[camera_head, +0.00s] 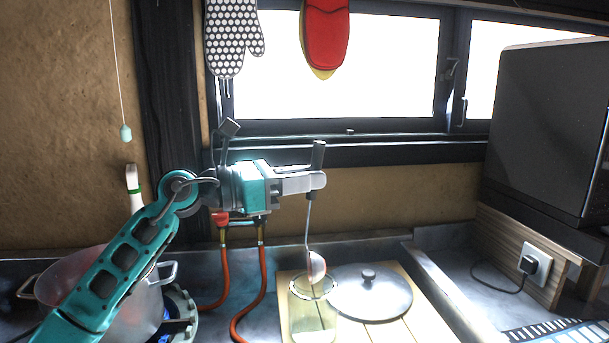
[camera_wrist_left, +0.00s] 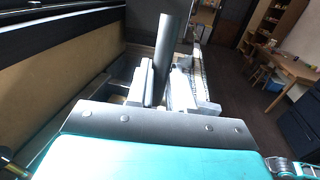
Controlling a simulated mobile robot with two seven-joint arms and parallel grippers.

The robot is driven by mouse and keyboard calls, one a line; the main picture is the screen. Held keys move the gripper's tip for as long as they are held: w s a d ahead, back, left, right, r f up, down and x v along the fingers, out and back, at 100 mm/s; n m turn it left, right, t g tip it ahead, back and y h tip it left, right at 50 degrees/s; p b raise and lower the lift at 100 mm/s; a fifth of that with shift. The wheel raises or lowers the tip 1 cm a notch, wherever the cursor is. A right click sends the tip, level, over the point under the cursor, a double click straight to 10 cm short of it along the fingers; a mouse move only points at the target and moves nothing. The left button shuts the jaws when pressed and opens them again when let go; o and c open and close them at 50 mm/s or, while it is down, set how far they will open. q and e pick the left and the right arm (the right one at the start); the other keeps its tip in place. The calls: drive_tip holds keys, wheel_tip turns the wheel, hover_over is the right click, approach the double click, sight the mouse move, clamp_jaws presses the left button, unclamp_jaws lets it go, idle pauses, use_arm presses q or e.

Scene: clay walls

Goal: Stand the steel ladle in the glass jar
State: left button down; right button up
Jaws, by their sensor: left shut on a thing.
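My left gripper (camera_head: 316,180) is shut on the dark handle of the steel ladle (camera_head: 309,225). The handle's top sticks up above the fingers. The ladle hangs nearly upright, bowl down. The glass jar (camera_head: 314,322) stands below it on a wooden board, its mouth open upward. The bowl shows at the jar's rim; I cannot tell whether its lowest part is inside the mouth or just above or behind it. In the left wrist view the dark ladle handle (camera_wrist_left: 168,50) stands between the fingers of my left gripper (camera_wrist_left: 162,92).
A round lid (camera_head: 370,295) with a knob lies on the wooden board (camera_head: 425,318), right beside the jar. A large pot (camera_head: 80,275) stands on a burner at the left. Red hoses (camera_head: 264,280) run behind. A dark appliance (camera_head: 545,125) stands at the right.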

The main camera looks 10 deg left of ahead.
sight(308, 210)
use_arm(q)
drive_tip(key=shift+f+b, duration=2.05)
drive_tip(key=shift+f, duration=0.8)
drive_tip(key=shift+f+b, duration=0.4)
drive_tip(key=shift+f, duration=0.1)
use_arm(e)
drive_tip(key=shift+w+a+f+y, duration=0.2)
drive_tip(key=shift+w+a+f, duration=0.2)
drive_tip(key=shift+a, duration=0.25)
drive_tip(key=shift+w+a+f+y, duration=0.2)
drive_tip(key=shift+w+a+f, duration=0.2)
drive_tip(key=shift+a, duration=0.2)
drive_tip(key=shift+r, duration=0.1)
use_arm(q)
drive_tip(key=c, duration=1.3)
unclamp_jaws()
drive_tip(key=o, duration=0.4)
use_arm(e)
drive_tip(key=shift+s, duration=0.1)
